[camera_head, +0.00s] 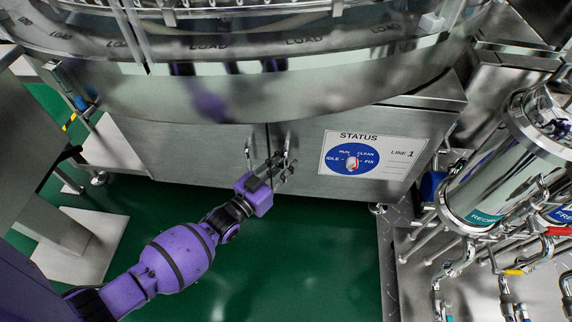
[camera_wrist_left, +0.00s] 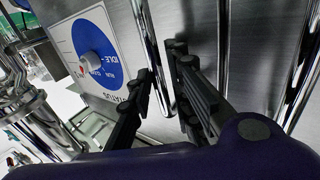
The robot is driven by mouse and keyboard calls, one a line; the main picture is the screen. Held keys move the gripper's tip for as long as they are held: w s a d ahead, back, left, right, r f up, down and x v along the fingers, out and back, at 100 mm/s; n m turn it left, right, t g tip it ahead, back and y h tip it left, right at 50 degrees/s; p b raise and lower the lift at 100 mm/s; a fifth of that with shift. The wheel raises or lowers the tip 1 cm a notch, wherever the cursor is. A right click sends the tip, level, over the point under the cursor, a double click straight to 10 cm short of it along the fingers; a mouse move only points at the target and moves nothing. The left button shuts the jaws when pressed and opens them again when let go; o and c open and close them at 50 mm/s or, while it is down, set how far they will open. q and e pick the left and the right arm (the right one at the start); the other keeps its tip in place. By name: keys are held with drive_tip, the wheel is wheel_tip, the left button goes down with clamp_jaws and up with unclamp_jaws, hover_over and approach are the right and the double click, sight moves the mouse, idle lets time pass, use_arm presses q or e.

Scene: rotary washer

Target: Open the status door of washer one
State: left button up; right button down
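The status door (camera_head: 310,183) is a steel front panel under the round washer. It looks closed, with the seam on its left. It bears a STATUS LINE 1 sign (camera_head: 404,153) and a dial with a red mark (camera_head: 351,163); the dial also shows in the left wrist view (camera_wrist_left: 91,61). A vertical bar handle (camera_head: 287,139) stands near the seam. In the left wrist view the handle (camera_wrist_left: 153,50) runs down between the fingers of my left gripper (camera_wrist_left: 160,70). The fingers are apart and do not look clamped on it. My right gripper is not in view.
The neighbouring steel door (camera_head: 200,152) has its own handle (camera_head: 249,141), left of the seam. The washer's round rim (camera_head: 240,95) overhangs the doors. Steel pipes and a filter cylinder (camera_head: 500,165) stand at the right. The green floor (camera_head: 300,265) in front is clear.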

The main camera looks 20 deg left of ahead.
use_arm(q)
drive_tip(key=shift+w, duration=0.1)
clamp_jaws()
drive_tip(key=shift+d, duration=0.1)
idle(0.3)
